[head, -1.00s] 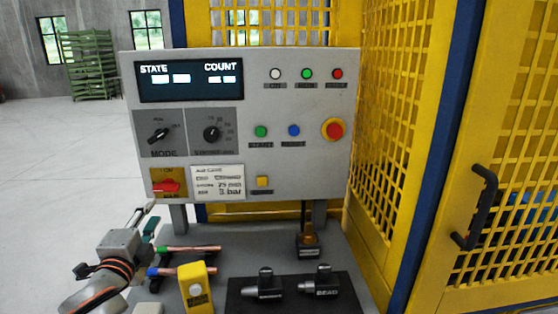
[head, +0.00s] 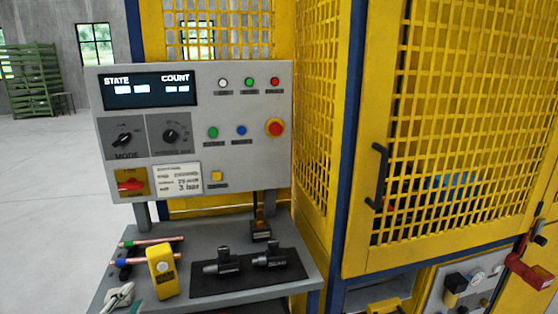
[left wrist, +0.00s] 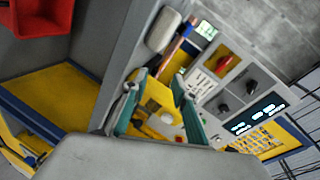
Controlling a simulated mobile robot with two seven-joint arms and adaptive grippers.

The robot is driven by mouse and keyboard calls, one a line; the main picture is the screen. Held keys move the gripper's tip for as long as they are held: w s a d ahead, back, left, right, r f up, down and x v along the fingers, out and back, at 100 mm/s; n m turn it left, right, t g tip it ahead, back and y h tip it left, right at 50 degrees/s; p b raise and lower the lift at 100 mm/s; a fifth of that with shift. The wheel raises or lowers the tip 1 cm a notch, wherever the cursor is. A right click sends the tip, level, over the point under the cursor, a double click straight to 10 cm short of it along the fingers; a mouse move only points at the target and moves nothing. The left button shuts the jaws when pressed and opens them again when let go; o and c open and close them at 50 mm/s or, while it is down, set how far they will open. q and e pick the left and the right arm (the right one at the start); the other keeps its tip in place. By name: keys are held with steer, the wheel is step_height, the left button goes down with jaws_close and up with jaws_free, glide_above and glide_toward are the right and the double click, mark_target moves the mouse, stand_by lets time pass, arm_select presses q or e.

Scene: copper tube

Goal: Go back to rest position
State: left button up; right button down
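My left gripper is barely in the head view: a teal finger part (head: 137,306) shows at the bottom left edge. In the left wrist view my left gripper (left wrist: 156,88) has its two teal fingers apart, with nothing seen held between them. Past the fingers lies a yellow box-shaped device, which stands on the bench in the head view (head: 162,272). My right gripper is in neither view.
A control panel (head: 240,155) stands behind the grey bench (head: 200,236). A black plate (head: 215,284) with two dark fittings lies on the bench. A yellow mesh cage (head: 460,130) with a black door handle fills the right. Open floor (head: 45,210) lies at left.

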arm_select(q)
steer(key=s+d+f+n+g+h, duration=0.1)
steer(key=s+d+f+n, duration=0.3)
steer(key=s+f, duration=0.7)
steer(key=s+d+f+n+g+h, duration=0.2)
steer(key=s+d+f+n+g, duration=0.2)
steer(key=s+d+f, duration=0.5)
step_height(320, 180, down, 9)
steer(key=shift+s+r+n+h, duration=0.2)
steer(key=shift+s+n+h, duration=0.1)
steer(key=shift+s, duration=0.6)
